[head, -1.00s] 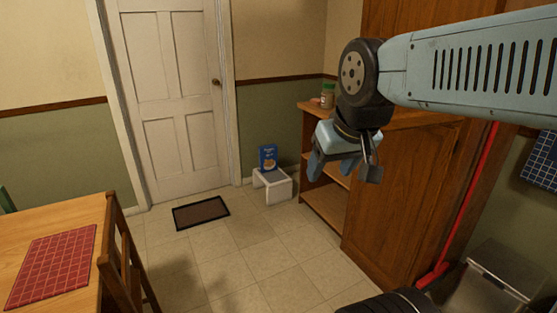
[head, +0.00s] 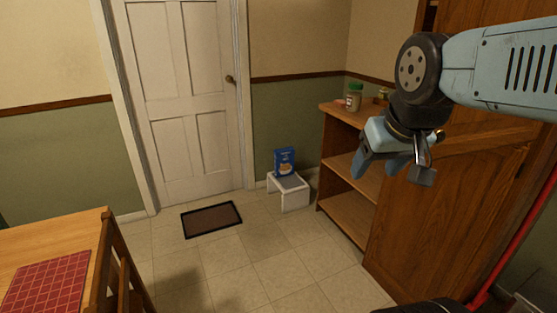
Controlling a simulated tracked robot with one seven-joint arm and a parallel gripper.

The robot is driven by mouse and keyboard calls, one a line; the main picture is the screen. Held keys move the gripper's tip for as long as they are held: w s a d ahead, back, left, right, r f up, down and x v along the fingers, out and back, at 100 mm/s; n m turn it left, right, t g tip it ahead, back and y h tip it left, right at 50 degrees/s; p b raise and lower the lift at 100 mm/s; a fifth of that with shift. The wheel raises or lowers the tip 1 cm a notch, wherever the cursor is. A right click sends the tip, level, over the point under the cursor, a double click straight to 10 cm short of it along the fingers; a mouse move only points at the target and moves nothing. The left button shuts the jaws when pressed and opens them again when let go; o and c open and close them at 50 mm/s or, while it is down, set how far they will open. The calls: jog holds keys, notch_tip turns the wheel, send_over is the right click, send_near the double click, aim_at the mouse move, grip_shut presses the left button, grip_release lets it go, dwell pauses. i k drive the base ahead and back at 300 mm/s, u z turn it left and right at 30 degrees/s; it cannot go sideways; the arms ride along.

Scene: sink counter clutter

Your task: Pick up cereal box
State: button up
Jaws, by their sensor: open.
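The cereal box (head: 285,161) is blue with a pale picture on its front. It stands upright on a small white step stool (head: 289,193) against the far wall, right of the door. My gripper (head: 392,172) hangs in the upper right of the head view, in front of the wooden cabinet. Its fingers are apart and nothing shows between them. It is well apart from the cereal box, nearer to me and to the right.
A wooden shelf unit (head: 345,201) with a jar (head: 354,97) on top stands right of the stool. A dark doormat (head: 212,219) lies before the door. A table (head: 60,245) and chair (head: 122,270) stand at left. The tiled floor between is mostly clear.

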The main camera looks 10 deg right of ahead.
aim_at(284, 158)
jog(key=z, duration=0.05)
jog(key=i, duration=3.65)
jog(key=u, duration=0.05)
